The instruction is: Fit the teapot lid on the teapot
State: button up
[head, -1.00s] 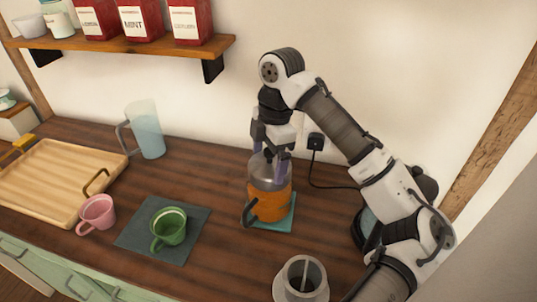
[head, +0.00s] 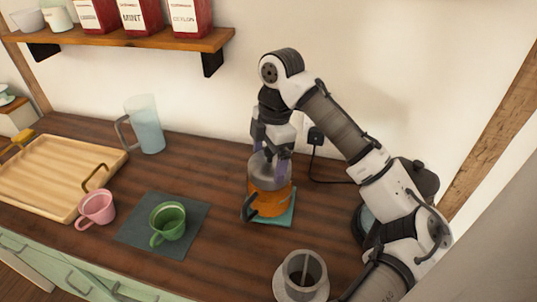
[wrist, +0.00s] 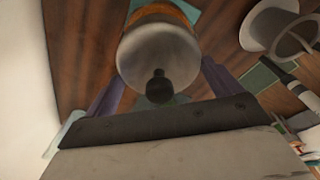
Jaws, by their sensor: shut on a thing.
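The teapot (head: 268,203) has an orange lower part and a dark handle at its lower left, and stands upright on a teal mat. The grey, rounded teapot lid (wrist: 160,52) with a dark knob is in the wrist view, over the orange teapot. My gripper (head: 270,167) points down over the teapot, and its purple fingers flank the lid. It is shut on the lid; the fingers also show on either side of it in the wrist view. The seam between lid and teapot is not clear, so I cannot tell whether the lid is seated.
A green cup (head: 168,222) on a dark mat and a pink cup (head: 96,207) stand left. A wooden tray (head: 50,180) and a bluish pitcher (head: 148,125) are farther left. A grey vessel (head: 303,272) is in front. A dark appliance (head: 418,178) is partly hidden behind my arm.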

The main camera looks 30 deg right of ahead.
jog(key=shift+f, duration=0.15)
jog(key=o, duration=0.9)
jog(key=shift+c, duration=0.2)
notch_tip(320, 180, up, 14)
jog(key=d, duration=0.1)
jog(key=shift+s+d+f+b, duration=0.15)
jog(key=shift+d+b, duration=0.2)
jog(key=shift+b, duration=0.05)
